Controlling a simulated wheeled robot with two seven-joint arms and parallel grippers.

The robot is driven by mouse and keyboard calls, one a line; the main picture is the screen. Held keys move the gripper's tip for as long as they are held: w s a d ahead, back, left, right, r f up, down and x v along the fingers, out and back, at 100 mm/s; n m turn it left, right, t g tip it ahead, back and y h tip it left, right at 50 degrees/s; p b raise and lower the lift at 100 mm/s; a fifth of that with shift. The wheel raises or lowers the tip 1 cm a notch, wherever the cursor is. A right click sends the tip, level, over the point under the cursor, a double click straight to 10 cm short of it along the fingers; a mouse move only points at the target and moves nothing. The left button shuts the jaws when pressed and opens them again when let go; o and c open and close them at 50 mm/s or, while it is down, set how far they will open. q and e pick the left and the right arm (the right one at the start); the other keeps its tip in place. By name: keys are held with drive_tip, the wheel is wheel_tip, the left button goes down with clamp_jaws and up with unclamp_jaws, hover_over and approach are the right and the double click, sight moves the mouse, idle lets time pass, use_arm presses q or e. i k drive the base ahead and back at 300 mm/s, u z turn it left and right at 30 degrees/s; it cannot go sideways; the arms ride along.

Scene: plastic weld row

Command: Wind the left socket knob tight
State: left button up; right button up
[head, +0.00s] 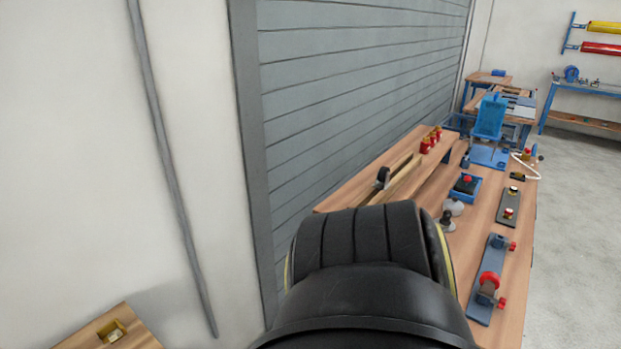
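A long grey fixture plate (488,262) lies on the wooden bench at the lower right. A grey block (497,241) stands at its far end with a small red knob (513,246) on its right side. Near its close end are a red ring (489,282) and a brownish block, with another red knob (502,303) on the right. I cannot tell which of these knobs is the left socket knob, or how tight either is. Neither gripper shows in the head view.
A large black padded shape (365,240) fills the lower middle and hides part of the bench (520,270). Open floor lies right.

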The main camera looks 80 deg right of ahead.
sight(502, 303)
drive_tip(key=z, duration=3.9)
drive_tip(key=i, duration=1)
